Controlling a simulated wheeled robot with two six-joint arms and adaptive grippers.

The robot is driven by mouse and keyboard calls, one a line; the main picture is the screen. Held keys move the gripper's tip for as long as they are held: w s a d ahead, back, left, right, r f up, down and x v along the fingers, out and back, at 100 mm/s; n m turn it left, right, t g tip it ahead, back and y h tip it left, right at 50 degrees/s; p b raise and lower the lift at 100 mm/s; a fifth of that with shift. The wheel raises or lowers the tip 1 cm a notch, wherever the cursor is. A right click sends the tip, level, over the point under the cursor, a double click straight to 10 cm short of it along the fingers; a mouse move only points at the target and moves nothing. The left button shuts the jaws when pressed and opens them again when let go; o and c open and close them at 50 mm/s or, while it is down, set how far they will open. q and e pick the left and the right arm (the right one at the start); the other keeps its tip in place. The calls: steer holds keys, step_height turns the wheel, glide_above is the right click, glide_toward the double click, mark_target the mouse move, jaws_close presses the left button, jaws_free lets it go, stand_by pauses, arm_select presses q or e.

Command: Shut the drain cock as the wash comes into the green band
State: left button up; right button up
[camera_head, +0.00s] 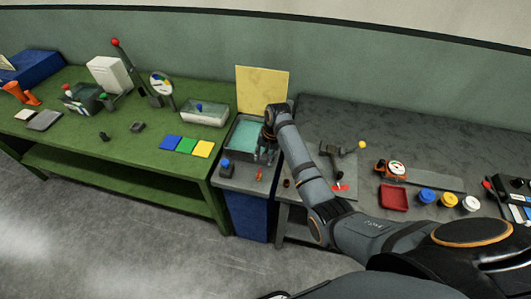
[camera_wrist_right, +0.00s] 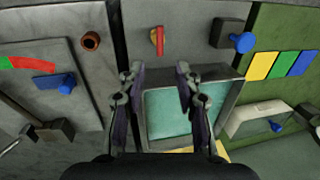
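The wash is teal liquid in a grey square basin (camera_head: 231,146) between the two benches; the liquid (camera_wrist_right: 165,112) also shows in the right wrist view. A small red-and-yellow handle (camera_wrist_right: 157,41) lies on the grey ledge in front of the basin, and a blue knob on a dark block (camera_wrist_right: 235,40) is beside it. I cannot tell which is the drain cock. My right gripper (camera_wrist_right: 160,72) hangs over the basin, fingers apart and nothing between them. A red-and-green band (camera_wrist_right: 25,63) lies near a blue lever at the wrist view's left. My left gripper is not in view.
A yellow panel (camera_head: 262,88) stands behind the basin. The grey bench at right holds a red tray (camera_head: 393,197), a dial gauge (camera_head: 396,168) and several lidded jars.

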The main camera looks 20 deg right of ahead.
steer(key=shift+s+d+r, duration=0.1)
steer(key=shift+d+r, duration=0.05)
steer(key=shift+r, duration=0.8)
steer(key=shift+s+d+r, duration=0.1)
steer(key=shift+d+r, duration=0.05)
steer(key=shift+r, duration=0.8)
steer(key=s+d+f+n+t+h, duration=0.1)
steer(key=s+d+f+n, duration=0.15)
steer(key=s, duration=0.45)
steer(key=s+d+f+n+h, duration=0.1)
steer(key=s+f, duration=0.2)
steer(key=s, duration=0.3)
steer(key=s+r+n+t, duration=0.1)
steer(key=s+r+n, duration=0.1)
steer(key=s, duration=0.5)
steer(key=s+r+n+t, duration=0.1)
steer(key=s+r+n, duration=0.2)
steer(key=s, duration=0.3)
steer(key=s+d+f+g+b, duration=0.1)
steer(key=s+d+f+b, duration=0.1)
steer(key=f, duration=1.4)
steer(key=s+d+f+g+b, duration=0.1)
steer(key=s+d+f+b, duration=0.1)
steer(key=f, duration=1.5)
steer(key=s+f+m+g+b, duration=0.1)
steer(key=s+f, duration=1.5)
steer(key=s, duration=0.1)
steer(key=shift+d+h+b, duration=0.3)
steer(key=shift+d+b, duration=0.05)
